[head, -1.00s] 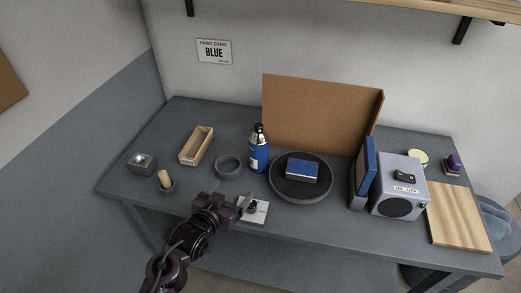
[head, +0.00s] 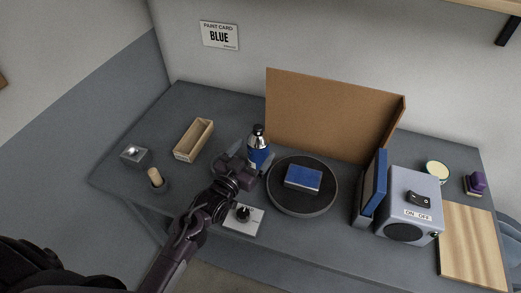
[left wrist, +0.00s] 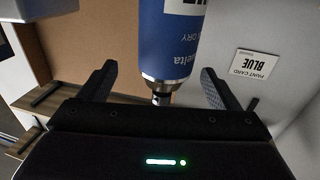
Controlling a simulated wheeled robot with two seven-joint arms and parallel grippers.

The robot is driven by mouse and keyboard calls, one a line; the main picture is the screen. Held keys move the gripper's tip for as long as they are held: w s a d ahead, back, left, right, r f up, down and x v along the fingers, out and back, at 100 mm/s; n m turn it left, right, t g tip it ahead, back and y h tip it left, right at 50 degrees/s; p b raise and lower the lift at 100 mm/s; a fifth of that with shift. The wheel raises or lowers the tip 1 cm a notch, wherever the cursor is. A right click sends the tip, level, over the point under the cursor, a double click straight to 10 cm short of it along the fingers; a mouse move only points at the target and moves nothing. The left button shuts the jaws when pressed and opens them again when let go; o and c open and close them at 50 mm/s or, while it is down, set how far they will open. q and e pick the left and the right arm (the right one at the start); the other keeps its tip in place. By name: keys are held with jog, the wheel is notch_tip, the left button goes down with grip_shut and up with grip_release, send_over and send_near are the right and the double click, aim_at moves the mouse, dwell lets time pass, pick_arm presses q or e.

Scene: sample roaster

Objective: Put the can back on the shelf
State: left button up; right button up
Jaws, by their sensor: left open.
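The can is a blue spray can (head: 258,152) with a silver shoulder and dark cap. It stands upright on the grey table, left of the turntable. My left gripper (head: 252,164) is open at the can, its arm coming from the front. In the left wrist view, turned upside down, the can (left wrist: 170,45) shows between the two spread fingers (left wrist: 160,85), with gaps at both sides. Its lower end is cut off there. The wall shelf's wooden edge (head: 450,4) shows at the top right; its upper surface is out of view. My right gripper is not in view.
A dark turntable (head: 300,208) carries a blue block (head: 303,178) before a cardboard screen (head: 325,115). A wooden tray (head: 193,140) lies left of the can. A knobbed white plate (head: 243,220) is near my arm. A grey box (head: 415,190) stands right.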

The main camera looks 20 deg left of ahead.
pick_arm(q)
jog(key=x, duration=0.2)
jog(key=p+x, duration=0.1)
jog(key=x, duration=0.1)
jog(key=p+x, duration=0.1)
jog(key=shift+w+a+f, duration=0.2)
jog(key=shift+w+f, duration=0.2)
jog(key=shift+w, duration=0.05)
jog(key=shift+w+d+f, duration=0.1)
jog(key=shift+w, duration=0.25)
jog(key=c, duration=1.2)
jog(key=shift+c, duration=0.6)
